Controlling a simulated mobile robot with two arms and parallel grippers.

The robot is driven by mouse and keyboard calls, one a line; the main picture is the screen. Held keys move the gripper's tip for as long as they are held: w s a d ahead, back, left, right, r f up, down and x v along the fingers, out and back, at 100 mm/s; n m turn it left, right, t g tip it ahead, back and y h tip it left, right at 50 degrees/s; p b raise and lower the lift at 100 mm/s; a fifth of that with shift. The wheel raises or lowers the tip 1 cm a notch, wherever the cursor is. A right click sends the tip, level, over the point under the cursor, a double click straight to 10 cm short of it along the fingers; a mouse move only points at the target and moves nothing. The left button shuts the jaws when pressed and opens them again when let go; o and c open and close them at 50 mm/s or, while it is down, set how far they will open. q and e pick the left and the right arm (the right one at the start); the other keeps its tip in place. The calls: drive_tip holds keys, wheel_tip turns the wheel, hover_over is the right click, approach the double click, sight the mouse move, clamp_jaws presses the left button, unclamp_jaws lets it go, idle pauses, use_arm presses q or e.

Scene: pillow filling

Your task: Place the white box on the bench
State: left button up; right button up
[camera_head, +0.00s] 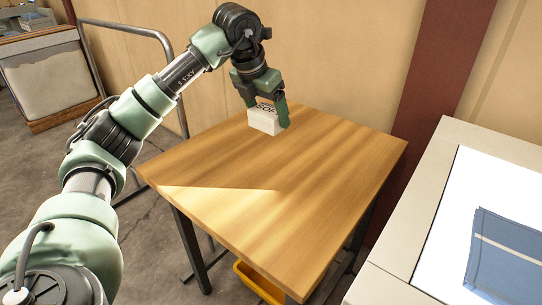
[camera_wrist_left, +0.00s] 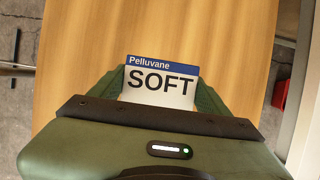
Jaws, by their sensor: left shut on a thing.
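The white box (camera_head: 263,122) is at the far part of the wooden bench (camera_head: 290,185). It is held between the fingers of my left gripper (camera_head: 267,112), which points down from above. In the left wrist view the white box (camera_wrist_left: 160,85) shows a blue band reading "Pelluvane" and the word "SOFT", with a green finger of my left gripper (camera_wrist_left: 160,95) on each side. The bench top (camera_wrist_left: 90,40) lies beneath it. I cannot tell whether the box touches the bench top. My right gripper is not in view.
The rest of the bench top is clear. A pale table (camera_head: 420,225) with a folded blue cloth (camera_head: 505,255) stands at the right. A grey rail (camera_head: 180,85) and a bin of white filling (camera_head: 50,80) are at the left. A yellow bin (camera_head: 258,283) sits under the bench.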

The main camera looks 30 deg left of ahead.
use_arm(q)
wheel_tip(320, 180, down, 8)
drive_tip(key=shift+r+b, duration=0.2)
drive_tip(key=shift+b, duration=0.35)
drive_tip(key=shift+w+f+b, duration=0.1)
drive_tip(key=shift+f+b, duration=0.25)
drive_tip(key=shift+f, duration=1.75)
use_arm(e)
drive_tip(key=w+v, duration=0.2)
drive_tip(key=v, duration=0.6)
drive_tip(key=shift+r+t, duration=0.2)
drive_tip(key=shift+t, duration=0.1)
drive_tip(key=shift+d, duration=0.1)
use_arm(q)
drive_tip(key=o, duration=1.4)
drive_tip(key=shift+f, duration=0.1)
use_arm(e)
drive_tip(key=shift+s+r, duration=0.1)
use_arm(q)
drive_tip(key=p+v, duration=0.1)
drive_tip(key=v, duration=1.1)
drive_tip(key=shift+p, duration=0.4)
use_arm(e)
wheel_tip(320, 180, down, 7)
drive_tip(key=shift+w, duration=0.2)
